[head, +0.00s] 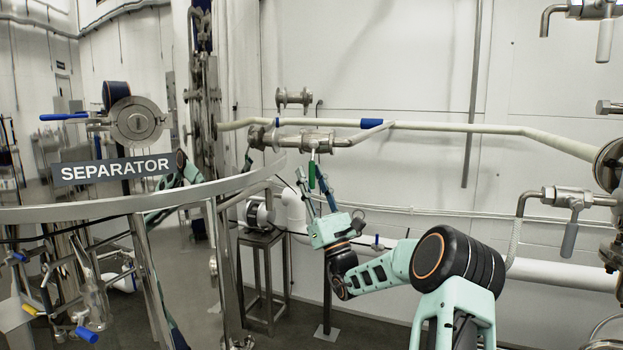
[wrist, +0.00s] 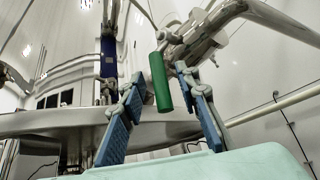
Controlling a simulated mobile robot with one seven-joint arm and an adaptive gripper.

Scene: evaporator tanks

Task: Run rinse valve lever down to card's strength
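The valve lever with a green grip (head: 312,176) hangs down from a metal valve on the cream pipe along the back wall. In the wrist view the green grip (wrist: 161,82) hangs between the two blue finger pads of my gripper (wrist: 160,84). In the head view my gripper (head: 313,180) points upward at the lever from below. Its fingers are apart, with visible gaps to the grip on both sides in the wrist view. No strength card can be made out.
A curved steel rim with a SEPARATOR sign (head: 116,170) fills the left foreground. A steel stand (head: 262,275) with a motor is left of my arm. Grey-handled valves (head: 572,215) are at the right. A thick white pipe (head: 560,272) runs low along the wall.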

